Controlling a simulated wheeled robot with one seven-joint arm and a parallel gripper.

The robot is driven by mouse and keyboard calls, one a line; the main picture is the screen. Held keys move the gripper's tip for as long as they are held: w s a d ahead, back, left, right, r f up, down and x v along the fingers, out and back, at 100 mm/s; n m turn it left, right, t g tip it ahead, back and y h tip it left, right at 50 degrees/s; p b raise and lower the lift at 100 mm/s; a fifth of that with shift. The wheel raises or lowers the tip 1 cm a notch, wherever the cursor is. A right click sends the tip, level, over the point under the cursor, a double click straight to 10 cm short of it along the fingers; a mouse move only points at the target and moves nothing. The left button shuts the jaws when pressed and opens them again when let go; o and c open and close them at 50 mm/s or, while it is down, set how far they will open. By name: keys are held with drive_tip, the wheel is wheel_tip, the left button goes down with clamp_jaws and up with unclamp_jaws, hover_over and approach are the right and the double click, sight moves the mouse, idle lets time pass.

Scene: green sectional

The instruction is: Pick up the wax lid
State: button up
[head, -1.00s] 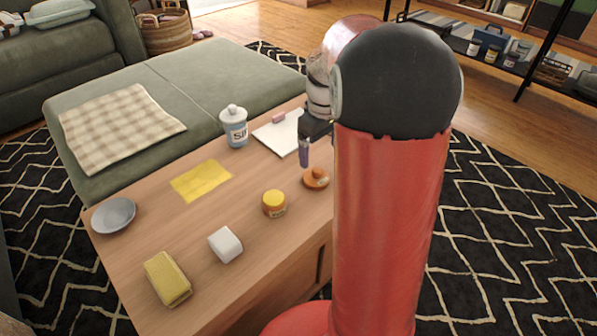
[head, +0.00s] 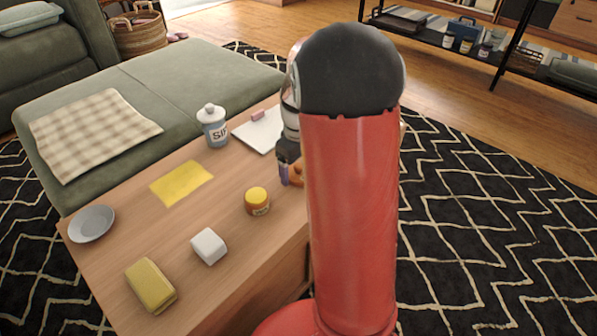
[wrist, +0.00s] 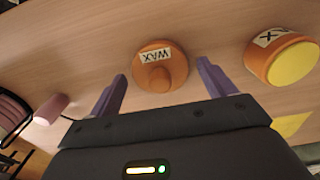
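The wax lid (wrist: 160,65) is a round orange disc with a raised knob and a white "WAX" label, lying on the wooden table. In the head view only a sliver of the lid (head: 298,172) shows beside my arm. My gripper (wrist: 161,72) is open and empty in the wrist view, its two purple fingers apart. The lid lies ahead of and between the fingertips, with a gap on each side. In the head view my gripper (head: 285,175) is low by the lid, partly hidden by my arm.
A yellow-topped orange jar (head: 257,202) stands near the lid; it also shows in the wrist view (wrist: 283,57). A white block (head: 209,247), yellow block (head: 151,285), grey dish (head: 91,224), yellow sheet (head: 181,183), lidded canister (head: 213,127) and white board (head: 261,131) share the table.

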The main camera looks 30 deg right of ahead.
drive_tip(key=c, duration=0.9)
drive_tip(key=shift+o, duration=0.2)
drive_tip(key=shift+r, duration=0.1)
